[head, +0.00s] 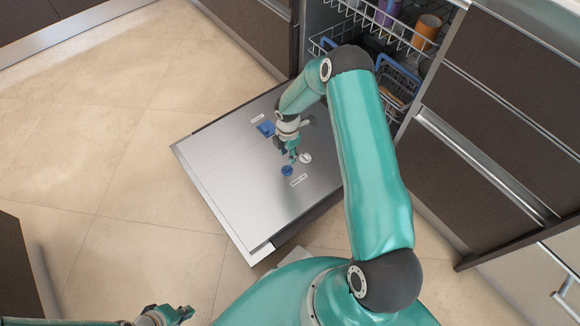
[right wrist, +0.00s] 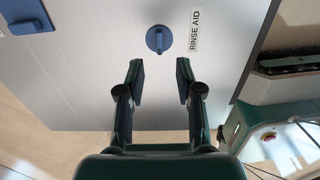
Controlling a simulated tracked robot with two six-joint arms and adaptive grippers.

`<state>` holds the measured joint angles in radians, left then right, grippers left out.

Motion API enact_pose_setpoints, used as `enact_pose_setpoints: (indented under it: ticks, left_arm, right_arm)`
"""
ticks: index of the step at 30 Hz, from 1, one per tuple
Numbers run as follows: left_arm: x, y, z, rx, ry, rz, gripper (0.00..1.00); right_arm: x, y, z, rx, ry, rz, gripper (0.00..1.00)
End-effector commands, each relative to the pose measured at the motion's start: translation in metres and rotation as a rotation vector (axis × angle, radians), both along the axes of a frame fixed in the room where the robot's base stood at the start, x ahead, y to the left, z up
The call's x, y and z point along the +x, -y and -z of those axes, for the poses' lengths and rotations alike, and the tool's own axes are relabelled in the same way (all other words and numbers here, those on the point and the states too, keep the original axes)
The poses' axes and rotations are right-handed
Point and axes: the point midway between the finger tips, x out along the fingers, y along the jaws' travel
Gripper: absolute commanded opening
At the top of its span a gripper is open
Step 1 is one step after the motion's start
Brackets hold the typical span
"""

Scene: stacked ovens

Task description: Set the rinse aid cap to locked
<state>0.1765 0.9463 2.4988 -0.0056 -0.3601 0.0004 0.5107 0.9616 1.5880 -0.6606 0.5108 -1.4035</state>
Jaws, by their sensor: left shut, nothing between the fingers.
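The rinse aid cap (head: 287,171) is a small round blue knob on the inner face of the opened dishwasher door. In the right wrist view the cap (right wrist: 159,39) has a raised bar running roughly up and down the picture, beside the RINSE AID label (right wrist: 195,31). I cannot read any locked mark. My right gripper (head: 292,157) is over the door close to the cap. In the right wrist view this gripper (right wrist: 160,78) is open and empty, with the cap ahead, centred between its fingers and not touched. My left gripper (head: 181,314) is shut and empty, low over the floor.
Racks with an orange cup (head: 426,32) stand inside the machine. Dark cabinets (head: 500,70) flank it. The tiled floor (head: 120,130) at left is clear.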

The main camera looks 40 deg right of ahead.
Motion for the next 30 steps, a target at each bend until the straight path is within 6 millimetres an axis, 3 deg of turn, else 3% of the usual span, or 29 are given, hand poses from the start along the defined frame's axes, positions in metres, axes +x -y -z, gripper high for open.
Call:
enact_pose_setpoints:
  ticks: [1, 3, 10, 16, 25, 30]
  left_arm:
    - [0.000, 0.000, 0.008, 0.000, 0.000, 0.000, 0.00]
    - [0.000, 0.000, 0.013, 0.000, 0.000, 0.000, 0.00]
    - [0.000, 0.000, 0.025, 0.000, 0.000, 0.000, 0.00]
    - [0.000, 0.000, 0.028, 0.000, 0.000, 0.000, 0.00]
    - [0.000, 0.000, 0.028, 0.000, 0.000, 0.000, 0.00]
    - [0.000, 0.000, 0.028, 0.000, 0.000, 0.000, 0.00]
  right_arm:
    - [0.000, 0.000, 0.017, 0.001, -0.002, 0.000, 0.35]
    - [0.000, -0.001, 0.031, 0.001, -0.001, 0.000, 0.35]
    - [0.000, 0.000, 0.068, 0.001, 0.000, 0.002, 0.35]
    - [0.000, 0.000, 0.081, 0.000, 0.001, 0.001, 0.35]
    - [0.000, 0.000, 0.081, 0.000, 0.002, 0.002, 0.35]
    - [0.000, 0.001, 0.081, 0.000, 0.001, 0.002, 0.09]
